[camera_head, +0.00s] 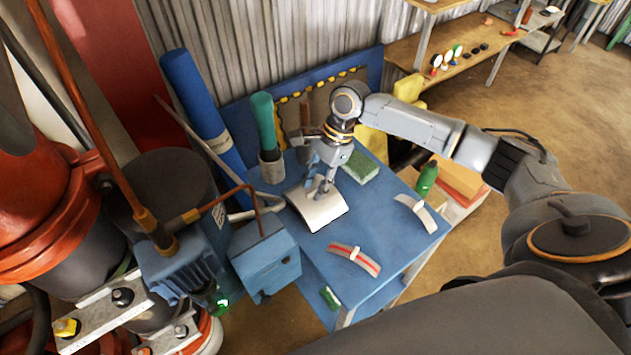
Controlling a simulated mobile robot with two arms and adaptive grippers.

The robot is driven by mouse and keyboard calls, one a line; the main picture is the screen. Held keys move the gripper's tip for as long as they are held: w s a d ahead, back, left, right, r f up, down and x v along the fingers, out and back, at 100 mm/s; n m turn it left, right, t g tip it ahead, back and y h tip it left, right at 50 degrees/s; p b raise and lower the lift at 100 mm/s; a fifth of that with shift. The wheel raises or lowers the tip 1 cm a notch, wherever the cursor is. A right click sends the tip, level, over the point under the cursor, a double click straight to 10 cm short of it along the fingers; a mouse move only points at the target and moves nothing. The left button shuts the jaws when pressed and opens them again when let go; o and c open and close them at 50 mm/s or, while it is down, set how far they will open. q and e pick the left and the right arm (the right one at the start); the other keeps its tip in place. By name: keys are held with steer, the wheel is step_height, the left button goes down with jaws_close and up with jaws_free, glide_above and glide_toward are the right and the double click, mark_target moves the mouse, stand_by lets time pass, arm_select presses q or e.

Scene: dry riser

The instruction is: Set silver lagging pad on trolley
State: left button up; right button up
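A pale silver, slightly curved pad (312,214) is at the left part of the blue trolley top (385,222). It looks like the silver lagging pad. My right gripper (325,188) points down over it, with its fingertips at the pad's upper middle. The fingers are small and overlap the pad, so I cannot tell whether they grip it. I also cannot tell whether the pad rests on the trolley or is just above it. My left gripper is not in view.
A green-topped block (360,168), a white curved strip (415,210), a red-striped curved strip (354,260) and a green bottle (427,179) are on or by the trolley. A blue box (265,257) and pump machinery (187,270) crowd its left side. The trolley's middle has bare room.

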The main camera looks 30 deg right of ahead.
steer(key=shift+r, duration=0.1)
steer(key=v, duration=1.2)
steer(key=shift+b, duration=0.45)
steer(key=shift+d, duration=0.1)
